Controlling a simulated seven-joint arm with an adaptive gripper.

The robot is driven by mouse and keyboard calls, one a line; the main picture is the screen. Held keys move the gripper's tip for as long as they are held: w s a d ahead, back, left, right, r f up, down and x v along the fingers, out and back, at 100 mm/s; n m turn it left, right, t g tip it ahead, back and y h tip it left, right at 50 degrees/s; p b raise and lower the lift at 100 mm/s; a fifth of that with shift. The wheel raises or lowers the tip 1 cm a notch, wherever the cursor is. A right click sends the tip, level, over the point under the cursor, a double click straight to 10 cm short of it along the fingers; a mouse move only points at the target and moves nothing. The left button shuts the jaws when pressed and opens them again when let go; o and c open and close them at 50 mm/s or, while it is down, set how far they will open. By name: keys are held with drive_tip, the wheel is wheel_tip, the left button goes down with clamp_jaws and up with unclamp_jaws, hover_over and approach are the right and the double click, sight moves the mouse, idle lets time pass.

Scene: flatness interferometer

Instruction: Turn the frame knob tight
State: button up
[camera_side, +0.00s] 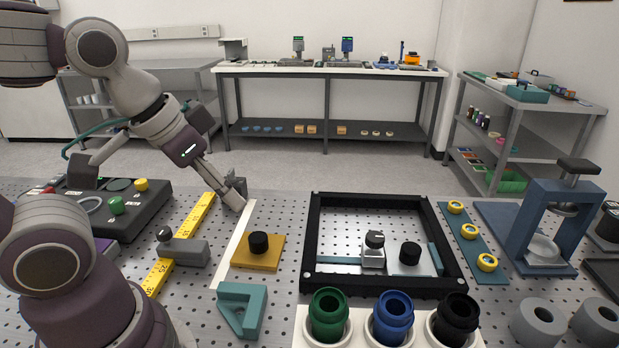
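A black rectangular frame (311,243) lies on the perforated table right of centre. Inside its near side, a small silver block (373,257) carries a black knob (375,239) with a light mark on its top. Right beside it, a silver plate (402,268) carries a second black knob (410,252). I cannot tell which is the frame knob or how tight either one is. My gripper (238,194) is left of the frame, over the far end of a white strip, apart from both knobs. Its fingers overlap in this view, so their opening is unclear.
Green (328,315), blue and black cylinders stand in front. A teal strip with yellow rings (463,238) and a blue press (545,225) stand right.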

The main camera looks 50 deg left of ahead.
drive_tip(key=o, duration=0.6)
drive_tip(key=w+d, duration=0.1)
drive_tip(key=w, duration=0.7)
drive_tip(key=shift+w+d+r+g, duration=0.2)
drive_tip(key=shift+w+g, duration=0.1)
drive_tip(key=shift+w, duration=0.05)
drive_tip(key=shift+o, duration=1.4)
drive_tip(key=w+d+f, duration=0.1)
drive_tip(key=w+f, duration=0.2)
drive_tip(key=w, duration=0.3)
drive_tip(key=shift+w+d, duration=0.25)
approach(375, 237)
drive_tip(key=shift+g, duration=0.3)
drive_tip(key=x, duration=0.8)
drive_tip(key=shift+w, duration=0.25)
drive_tip(key=shift+w+f, duration=0.2)
drive_tip(key=shift+f, duration=0.15)
clamp_jaws()
